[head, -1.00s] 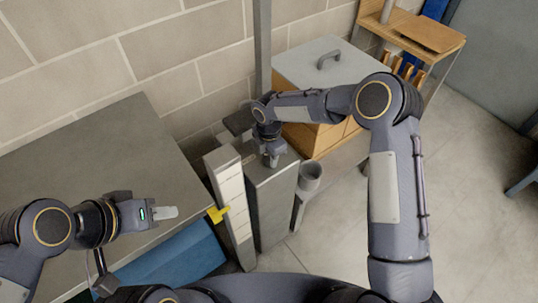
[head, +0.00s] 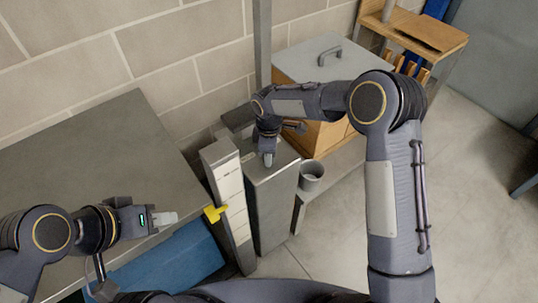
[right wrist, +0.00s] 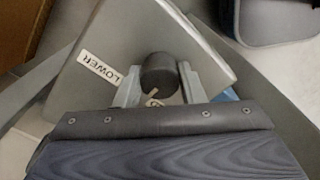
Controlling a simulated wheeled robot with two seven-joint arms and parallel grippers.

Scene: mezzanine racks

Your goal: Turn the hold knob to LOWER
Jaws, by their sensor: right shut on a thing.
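The hold knob (right wrist: 158,74) is a dark round knob on the sloped grey top plate of a metal post (head: 272,200). A white LOWER label (right wrist: 99,68) lies to its left in the right wrist view. A second label (right wrist: 152,103) is mostly hidden by the gripper, and a short pale mark shows by the knob's near edge. My right gripper (right wrist: 160,84) is shut on the knob, one finger on each side. In the head view my right gripper (head: 268,158) hides the knob. My left gripper (head: 165,218) is over the grey table, away from the knob; its finger gap is unclear.
A white segmented column (head: 230,195) with a yellow pointer (head: 215,213) stands left of the post. A grey cup (head: 311,176) is to its right. A grey-lidded wooden box (head: 320,65) sits behind. The grey table (head: 90,170) fills the left.

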